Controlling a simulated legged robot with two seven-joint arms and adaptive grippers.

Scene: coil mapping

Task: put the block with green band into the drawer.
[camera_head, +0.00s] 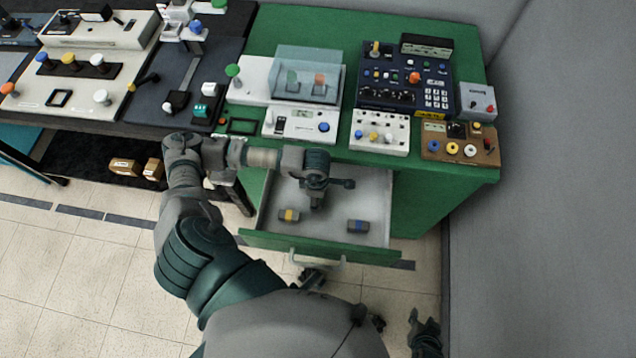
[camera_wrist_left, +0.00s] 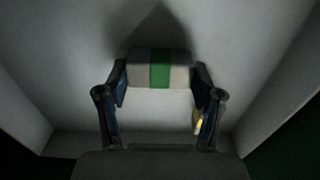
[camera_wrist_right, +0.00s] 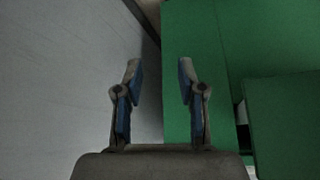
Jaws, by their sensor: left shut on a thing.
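The block with the green band (camera_wrist_left: 160,70) is pale with a green stripe across its middle, between the two fingers of my left gripper (camera_wrist_left: 160,77). My left gripper is shut on it. In the head view my left gripper (camera_head: 317,197) points down inside the open drawer (camera_head: 375,195), and the block is hidden there beneath it. I cannot tell whether the block touches the drawer floor. My right gripper (camera_wrist_right: 159,68) is open and empty beside the green cabinet; in the head view it shows (camera_head: 425,330) low at the right.
The green cabinet top (camera_head: 300,30) carries several control panels, including a dark blue one (camera_head: 405,80). A grey wall (camera_head: 560,180) stands at the right. Two brown boxes (camera_head: 125,167) sit on a shelf at left.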

